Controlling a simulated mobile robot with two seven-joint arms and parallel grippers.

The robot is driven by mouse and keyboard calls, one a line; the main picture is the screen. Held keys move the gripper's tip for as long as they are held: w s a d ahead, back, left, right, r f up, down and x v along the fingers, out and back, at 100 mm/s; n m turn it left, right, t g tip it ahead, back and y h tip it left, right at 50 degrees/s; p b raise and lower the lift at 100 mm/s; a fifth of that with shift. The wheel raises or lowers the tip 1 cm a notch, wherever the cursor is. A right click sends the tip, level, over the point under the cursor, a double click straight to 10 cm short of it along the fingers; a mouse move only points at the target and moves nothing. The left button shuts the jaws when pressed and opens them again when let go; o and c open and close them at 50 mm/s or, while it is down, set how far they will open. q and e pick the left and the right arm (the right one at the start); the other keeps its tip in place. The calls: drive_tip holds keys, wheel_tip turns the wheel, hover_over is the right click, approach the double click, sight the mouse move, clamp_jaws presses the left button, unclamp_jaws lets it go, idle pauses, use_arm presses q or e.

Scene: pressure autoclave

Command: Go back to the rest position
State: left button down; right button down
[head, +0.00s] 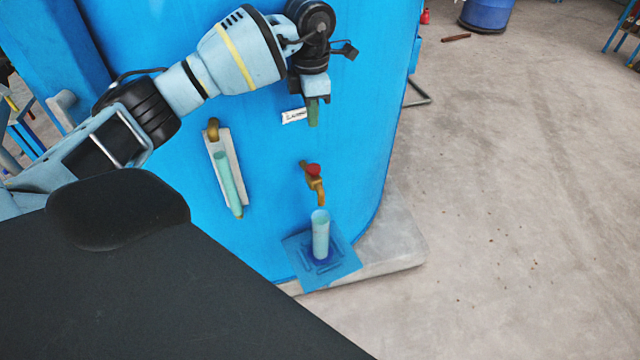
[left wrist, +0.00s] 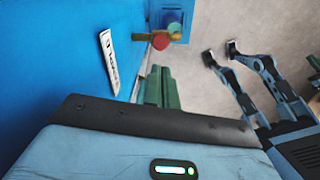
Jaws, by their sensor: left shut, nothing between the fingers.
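My left gripper (head: 313,113) is in front of the blue autoclave wall (head: 270,185), pointing down. Its green fingers are shut with nothing between them. They also show in the left wrist view (left wrist: 160,88), pressed together. The gripper is above the brass tap with the red handle (head: 313,170) and apart from it. In the left wrist view, the red tap handle (left wrist: 159,42) is just past the fingertips. My right gripper is in neither view.
A pale cylinder (head: 320,235) stands upright on a blue bracket (head: 345,268) below the tap. A sight tube (head: 228,180) is on the wall to the left. A white label (head: 294,116) is beside the gripper. The concrete floor at right is mostly clear; a blue drum (head: 487,14) stands far back.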

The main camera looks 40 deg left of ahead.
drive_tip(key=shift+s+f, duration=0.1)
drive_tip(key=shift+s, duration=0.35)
